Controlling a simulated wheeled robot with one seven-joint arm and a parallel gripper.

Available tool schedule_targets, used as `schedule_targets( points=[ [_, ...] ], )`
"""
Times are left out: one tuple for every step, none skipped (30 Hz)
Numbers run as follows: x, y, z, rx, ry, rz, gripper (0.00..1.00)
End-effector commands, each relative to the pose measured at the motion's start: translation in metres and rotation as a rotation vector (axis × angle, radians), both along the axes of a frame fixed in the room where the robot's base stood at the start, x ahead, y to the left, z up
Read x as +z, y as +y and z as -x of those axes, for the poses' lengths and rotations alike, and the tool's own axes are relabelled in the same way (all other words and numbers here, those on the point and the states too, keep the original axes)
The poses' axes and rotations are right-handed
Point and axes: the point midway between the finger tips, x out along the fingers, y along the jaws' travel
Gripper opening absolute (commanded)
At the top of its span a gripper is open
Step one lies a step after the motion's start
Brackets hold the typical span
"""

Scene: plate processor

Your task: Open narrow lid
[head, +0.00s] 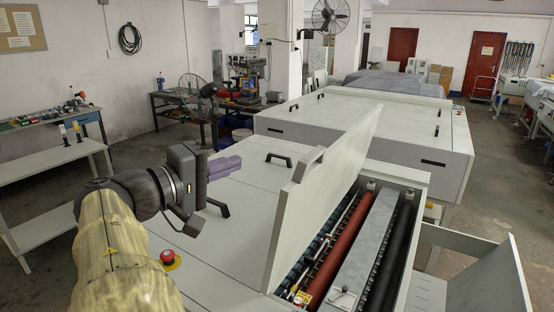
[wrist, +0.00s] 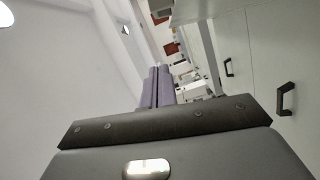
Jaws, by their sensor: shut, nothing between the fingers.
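The narrow lid (head: 325,190) is a long pale grey panel on the plate processor. In the head view it stands raised and tilted, with a grey handle (head: 308,164) near its upper edge. The opening beside it shows a red roller (head: 338,243), a metal bar and a dark roller (head: 393,255). My gripper (head: 240,163) is to the left of the lid, above the flat covers, apart from the lid and its handle. Its purple fingers are shut together and empty. They also show in the wrist view (wrist: 157,82).
Flat covers (head: 222,188) with dark handles (head: 278,157) lie left of the lid. A red emergency button (head: 168,257) sits on the near cover. A second long machine (head: 380,130) stands behind. A side tray (head: 480,272) juts out at the right.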

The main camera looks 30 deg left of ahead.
Motion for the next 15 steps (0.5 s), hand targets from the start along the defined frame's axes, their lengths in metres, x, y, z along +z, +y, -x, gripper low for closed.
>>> schedule_targets(
  points=[
    [0.001, -0.002, -0.004, -0.006, 0.000, 0.000, 0.00],
    [0.001, -0.003, -0.005, -0.007, 0.000, -0.001, 0.00],
    [0.001, -0.004, -0.008, -0.008, -0.001, 0.000, 0.00],
    [0.001, -0.005, -0.010, -0.008, 0.000, 0.001, 0.00],
    [0.001, -0.006, -0.012, -0.008, 0.000, 0.001, 0.00],
    [0.001, -0.007, -0.016, -0.006, 0.000, 0.001, 0.00],
    [0.001, -0.007, -0.019, -0.004, 0.000, 0.002, 0.00],
    [0.002, -0.008, -0.022, -0.003, 0.001, 0.002, 0.00],
    [0.002, -0.009, -0.027, 0.000, 0.001, 0.002, 0.00],
    [0.002, -0.010, -0.031, 0.002, 0.000, 0.002, 0.00],
    [0.002, -0.011, -0.036, 0.002, 0.000, 0.002, 0.00],
    [0.001, -0.013, -0.042, 0.003, 0.000, 0.003, 0.00],
    [0.001, -0.015, -0.047, 0.004, 0.001, 0.003, 0.00],
    [0.001, -0.015, -0.051, 0.005, 0.000, 0.003, 0.00],
    [0.001, -0.017, -0.058, 0.006, 0.000, 0.003, 0.00]
  ],
)
